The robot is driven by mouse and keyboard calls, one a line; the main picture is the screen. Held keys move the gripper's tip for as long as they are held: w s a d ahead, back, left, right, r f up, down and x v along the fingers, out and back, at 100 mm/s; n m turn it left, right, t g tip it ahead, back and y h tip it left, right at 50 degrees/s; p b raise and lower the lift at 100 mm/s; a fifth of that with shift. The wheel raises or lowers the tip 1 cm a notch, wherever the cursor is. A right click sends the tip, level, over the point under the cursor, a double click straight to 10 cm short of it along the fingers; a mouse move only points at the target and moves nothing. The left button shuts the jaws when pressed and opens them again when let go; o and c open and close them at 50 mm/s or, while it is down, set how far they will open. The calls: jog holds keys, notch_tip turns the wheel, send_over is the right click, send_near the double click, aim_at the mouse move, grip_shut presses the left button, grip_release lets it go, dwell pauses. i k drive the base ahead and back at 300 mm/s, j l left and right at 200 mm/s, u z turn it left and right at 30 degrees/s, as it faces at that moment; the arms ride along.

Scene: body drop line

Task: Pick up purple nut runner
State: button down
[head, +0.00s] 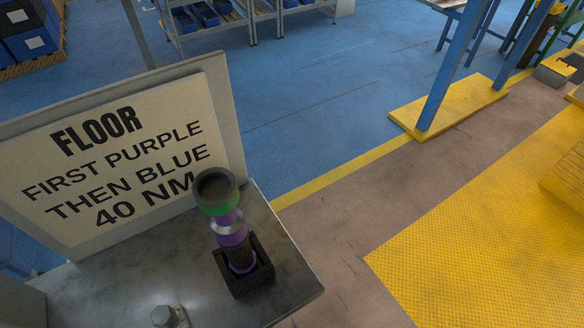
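The purple nut runner (231,232) stands upright, tilted slightly, in a black square holder (243,272) on a grey metal shelf. Its body has purple and silver parts, with a green band and a dark round cup at the top. Its lower end is hidden inside the holder. My gripper is not in the head view.
A sign (122,160) stands behind the nut runner, reading "FLOOR FIRST PURPLE THEN BLUE 40 NM". A bolt (166,316) is on the grey shelf (205,285) at the front. A blue post (452,75) on a yellow base stands farther right. Open floor lies right of the shelf.

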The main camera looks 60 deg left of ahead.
aim_at(215, 191)
jog(key=u, duration=3.05)
jog(key=k+u, duration=0.2)
jog(key=u, duration=0.95)
